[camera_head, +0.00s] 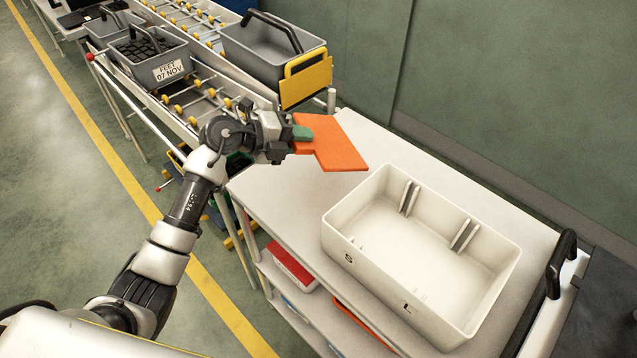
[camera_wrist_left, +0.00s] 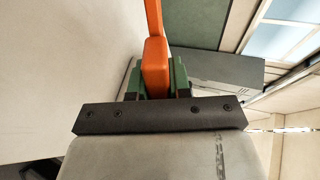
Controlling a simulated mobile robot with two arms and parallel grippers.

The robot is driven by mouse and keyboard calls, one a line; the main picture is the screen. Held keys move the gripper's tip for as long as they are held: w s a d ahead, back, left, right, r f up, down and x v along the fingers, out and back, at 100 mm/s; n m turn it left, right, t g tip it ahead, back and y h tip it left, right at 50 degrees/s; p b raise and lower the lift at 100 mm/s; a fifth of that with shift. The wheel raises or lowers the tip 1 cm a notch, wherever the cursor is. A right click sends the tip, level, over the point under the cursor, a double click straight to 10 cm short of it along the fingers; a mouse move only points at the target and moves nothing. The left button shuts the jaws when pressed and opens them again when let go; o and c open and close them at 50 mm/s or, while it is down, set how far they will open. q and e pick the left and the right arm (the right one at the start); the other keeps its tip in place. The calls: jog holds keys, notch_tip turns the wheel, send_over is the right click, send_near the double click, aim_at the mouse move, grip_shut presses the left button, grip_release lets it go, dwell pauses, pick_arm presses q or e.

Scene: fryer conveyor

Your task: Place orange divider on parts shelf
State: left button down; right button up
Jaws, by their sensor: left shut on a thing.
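The orange divider (camera_head: 335,142) is a flat plate with a narrow tab at its left end. My left gripper (camera_head: 302,138) is shut on that tab and holds the plate over the far end of the white cart top (camera_head: 280,188). In the left wrist view the divider (camera_wrist_left: 155,60) stands between the green finger pads (camera_wrist_left: 158,80). The parts shelf is not clearly identifiable; a lower shelf (camera_head: 318,302) of the cart shows under the top. My right gripper is not in view.
An empty white bin (camera_head: 338,243) stands on the cart's near half. A red box (camera_head: 290,265) and an orange item (camera_head: 362,325) lie on lower levels. A roller conveyor with grey bins (camera_head: 150,62) is beyond the cart. Bare top surrounds the bin's left side.

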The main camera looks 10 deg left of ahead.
pick_arm(q)
notch_tip(320, 180, down, 7)
jog(key=b, duration=0.7)
jog(key=shift+f+b, duration=0.45)
jog(key=shift+f, duration=0.75)
jog(key=c, duration=1.2)
grip_release()
